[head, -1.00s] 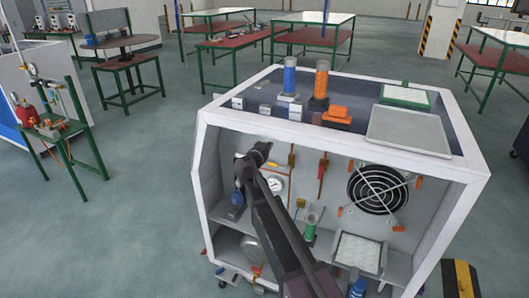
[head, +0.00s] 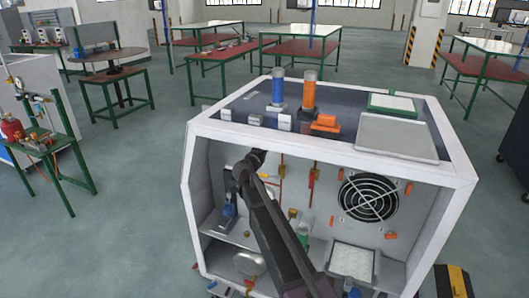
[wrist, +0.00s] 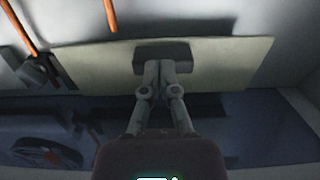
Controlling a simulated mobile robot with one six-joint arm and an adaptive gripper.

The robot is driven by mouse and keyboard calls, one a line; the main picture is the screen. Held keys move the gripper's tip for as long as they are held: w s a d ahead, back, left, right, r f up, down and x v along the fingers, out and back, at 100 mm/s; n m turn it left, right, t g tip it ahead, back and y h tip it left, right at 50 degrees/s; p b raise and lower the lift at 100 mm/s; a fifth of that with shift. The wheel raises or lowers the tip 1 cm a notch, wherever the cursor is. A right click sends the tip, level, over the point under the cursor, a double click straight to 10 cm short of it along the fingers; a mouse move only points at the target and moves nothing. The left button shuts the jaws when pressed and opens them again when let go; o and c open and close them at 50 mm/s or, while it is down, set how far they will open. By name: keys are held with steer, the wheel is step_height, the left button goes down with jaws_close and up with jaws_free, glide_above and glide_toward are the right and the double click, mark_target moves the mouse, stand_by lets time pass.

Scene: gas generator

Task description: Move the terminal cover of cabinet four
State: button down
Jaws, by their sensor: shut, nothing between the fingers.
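A pale flat panel (wrist: 235,62) spans the wrist view, with a dark block (wrist: 160,53) on its middle. I cannot tell for sure whether this panel is the terminal cover, and no label for cabinet four is readable. My gripper (wrist: 161,72) is shut and empty. Its fingertips are close below the dark block in the picture; contact is unclear. In the head view, my arm reaches into the open-front white cabinet (head: 460,200) at its left side. The fingers are too small there to make out.
On the cabinet top stand a blue cylinder (head: 279,92), an orange cylinder (head: 308,95) and a grey tray (head: 397,137). Inside are a round fan (head: 368,197), orange handles and a white-filled tray (head: 352,262). Orange rods (wrist: 110,15) show near my gripper.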

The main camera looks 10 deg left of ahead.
steer(key=shift+b+x, duration=0.35)
steer(key=shift+x, duration=0.45)
steer(key=shift+f, duration=0.1)
steer(key=shift+s, duration=0.1)
steer(key=f+v, duration=0.1)
steer(key=v, duration=1.3)
steer(key=shift+s+f, duration=0.25)
steer(key=shift+f, duration=0.25)
